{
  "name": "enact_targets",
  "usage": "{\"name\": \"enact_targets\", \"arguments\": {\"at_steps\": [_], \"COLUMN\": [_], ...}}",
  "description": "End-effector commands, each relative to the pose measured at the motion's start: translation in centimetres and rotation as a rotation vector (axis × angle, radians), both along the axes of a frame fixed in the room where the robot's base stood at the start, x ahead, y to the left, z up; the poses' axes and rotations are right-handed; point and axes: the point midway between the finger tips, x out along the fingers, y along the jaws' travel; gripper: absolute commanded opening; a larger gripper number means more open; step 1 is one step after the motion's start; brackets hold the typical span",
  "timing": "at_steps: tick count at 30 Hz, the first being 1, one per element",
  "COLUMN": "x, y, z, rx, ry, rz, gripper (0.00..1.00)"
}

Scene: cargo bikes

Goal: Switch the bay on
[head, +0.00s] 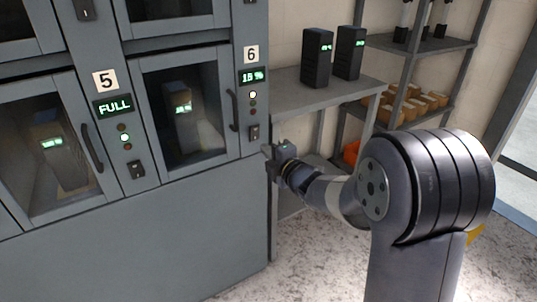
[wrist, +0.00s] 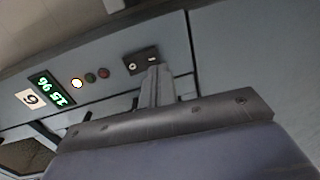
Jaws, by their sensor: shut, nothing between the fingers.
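Bay 6 (head: 190,100) is shut and holds a dark battery (head: 181,118) behind its glass. Its display (head: 253,76) reads 15 %, and its top lamp (head: 252,95) glows pale yellow above two dim ones. Its rocker switch (head: 254,133) sits low on the panel; it also shows in the wrist view (wrist: 141,61) with its markings. My gripper (head: 268,157) is shut and empty, just right of the cabinet's front edge in the head view. In the wrist view its fingertips (wrist: 156,72) overlap the switch's lower edge; I cannot tell if they touch.
Bay 5 (head: 45,150) on the left reads FULL with a green lamp (head: 126,138) and its own switch (head: 136,169). Bar handles (head: 233,110) stand out from the doors. Right of the cabinet, a shelf (head: 345,90) bears two black batteries (head: 317,58).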

Motion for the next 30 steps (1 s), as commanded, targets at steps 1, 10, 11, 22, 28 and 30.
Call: {"name": "enact_targets", "arguments": {"at_steps": [1, 10, 11, 22, 28, 30], "x": [-0.3, -3.9, -4.3, -8.1, -8.3, -8.3], "y": [-0.1, -2.7, -2.9, -5.4, -5.5, -5.5], "z": [-0.2, -0.5, -0.6, -1.2, -1.3, -1.3], "rx": [0.000, 0.000, 0.000, -0.001, -0.001, -0.001], "ry": [0.000, 0.002, 0.001, 0.000, 0.000, 0.000], "rz": [0.000, -0.002, -0.002, 0.000, 0.001, 0.001], "gripper": [0.00, 0.00, 0.00, 0.00, 0.00, 0.00]}}
